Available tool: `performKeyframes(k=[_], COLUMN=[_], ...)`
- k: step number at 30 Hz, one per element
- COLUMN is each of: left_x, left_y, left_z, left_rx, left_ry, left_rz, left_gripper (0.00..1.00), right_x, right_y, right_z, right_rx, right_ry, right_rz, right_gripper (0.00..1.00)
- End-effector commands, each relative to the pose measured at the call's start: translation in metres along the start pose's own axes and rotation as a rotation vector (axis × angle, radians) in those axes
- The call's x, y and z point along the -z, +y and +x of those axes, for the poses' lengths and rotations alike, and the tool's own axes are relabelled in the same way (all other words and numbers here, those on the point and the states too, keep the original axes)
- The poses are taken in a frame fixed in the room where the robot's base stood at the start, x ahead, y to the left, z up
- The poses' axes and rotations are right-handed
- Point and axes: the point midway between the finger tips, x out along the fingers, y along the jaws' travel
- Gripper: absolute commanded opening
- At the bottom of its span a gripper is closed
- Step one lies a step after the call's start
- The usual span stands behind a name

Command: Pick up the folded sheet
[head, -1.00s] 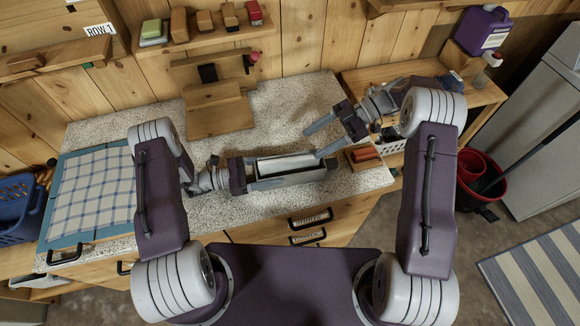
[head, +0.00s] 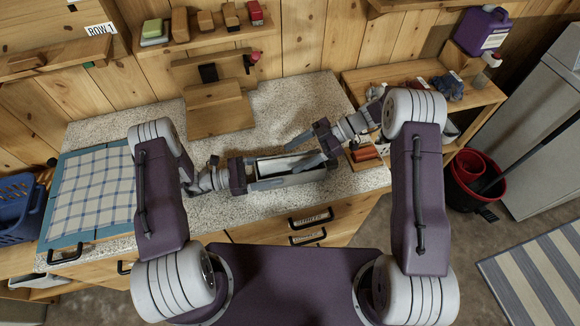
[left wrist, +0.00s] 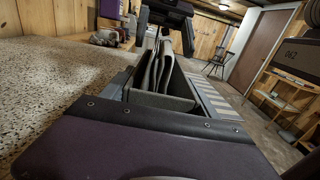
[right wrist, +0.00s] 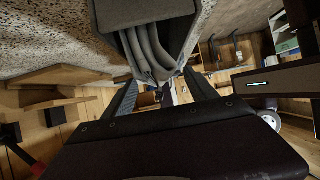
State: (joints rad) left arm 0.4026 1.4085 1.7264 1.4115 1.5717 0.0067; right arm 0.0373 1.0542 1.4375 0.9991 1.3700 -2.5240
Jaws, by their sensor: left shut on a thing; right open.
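A narrow open grey box (head: 292,181) lies along the speckled worktop. My left gripper (head: 262,172) is shut on it from its left end. In the left wrist view the box (left wrist: 160,112) holds a grey folded sheet (left wrist: 160,72), its layers standing on edge. The folded sheet (right wrist: 150,50) also shows in the right wrist view, with its layers poking out of the box mouth. My right gripper (head: 306,150) is open at the box's right part, one finger over the box and one behind it. Its fingers (right wrist: 160,95) appear empty, just short of the sheet.
A checked cloth (head: 95,190) lies flat on the left of the worktop (head: 300,105). A wooden stand (head: 215,105) is behind the box. A side shelf (head: 480,100) with small items and a red bucket (head: 470,175) are at right. The worktop's back right is clear.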

Motion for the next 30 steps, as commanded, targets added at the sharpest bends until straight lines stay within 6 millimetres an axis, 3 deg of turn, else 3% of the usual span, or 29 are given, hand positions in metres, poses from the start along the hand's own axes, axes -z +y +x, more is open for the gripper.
performKeyframes(k=[4, 10, 17, 26, 30], left_x=[0.0, 0.0, 0.0, 0.0, -0.001], left_y=[0.0, 0.0, 0.0, 0.0, 0.0], left_z=[0.0, 0.0, 0.0, 0.0, 0.0], left_rx=[0.0, -0.001, -0.001, -0.001, -0.001], left_ry=[0.0, 0.0, 0.0, 0.0, 0.0], left_rz=[0.001, 0.001, 0.001, 0.001, 0.001], left_gripper=[0.28, 0.28, 0.28, 0.28, 0.28], right_x=[0.0, 0.0, 0.0, 0.001, 0.016], right_y=[-0.001, 0.0, 0.0, 0.001, 0.001], right_z=[0.025, 0.026, 0.025, 0.025, 0.017], right_rx=[0.004, 0.001, 0.001, 0.0, -0.001], right_ry=[0.001, 0.0, 0.0, 0.002, 0.001], right_rz=[0.002, 0.001, 0.0, 0.0, -0.004], right_gripper=[0.66, 0.63, 0.0, 0.0, 0.0])
